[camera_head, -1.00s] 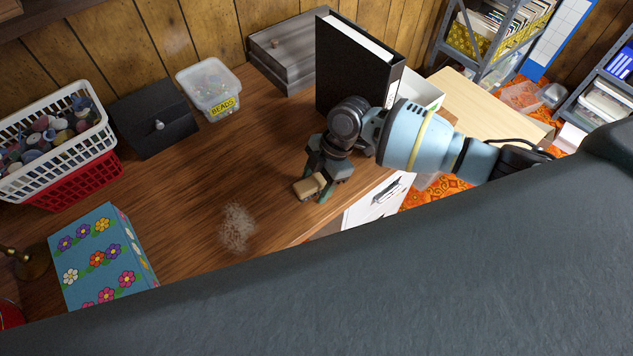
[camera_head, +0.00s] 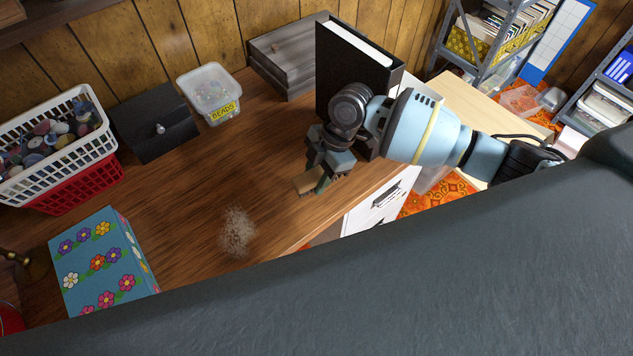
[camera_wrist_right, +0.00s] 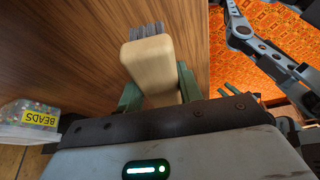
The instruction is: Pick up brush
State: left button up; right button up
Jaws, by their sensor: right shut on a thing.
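The brush has a pale wooden handle and grey bristles. In the right wrist view the brush (camera_wrist_right: 150,65) lies between the two green fingers of my right gripper (camera_wrist_right: 158,88), with its bristles pointing away from the palm. In the head view the brush (camera_head: 307,183) shows as a small tan block at the tips of my right gripper (camera_head: 318,180), over the front right part of the wooden desk (camera_head: 200,185). My right gripper is shut on the brush. I cannot tell whether the brush touches the desk. My left gripper is not in view.
A patch of pale dust (camera_head: 237,230) lies on the desk left of the brush. A black binder (camera_head: 350,70) stands behind my right gripper. A beads tub (camera_head: 210,92), a black box (camera_head: 155,122), stacked baskets (camera_head: 75,180) and a flowered box (camera_head: 100,262) stand further left. The desk's middle is clear.

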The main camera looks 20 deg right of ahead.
jog(key=s+a+r, duration=0.1)
jog(key=s+a, duration=0.3)
jog(key=s, duration=1.1)
jog(key=shift+s+a+p, duration=0.15)
jog(key=shift+s+p, duration=0.05)
jog(key=shift+p, duration=0.2)
jog(key=shift+r, duration=0.1)
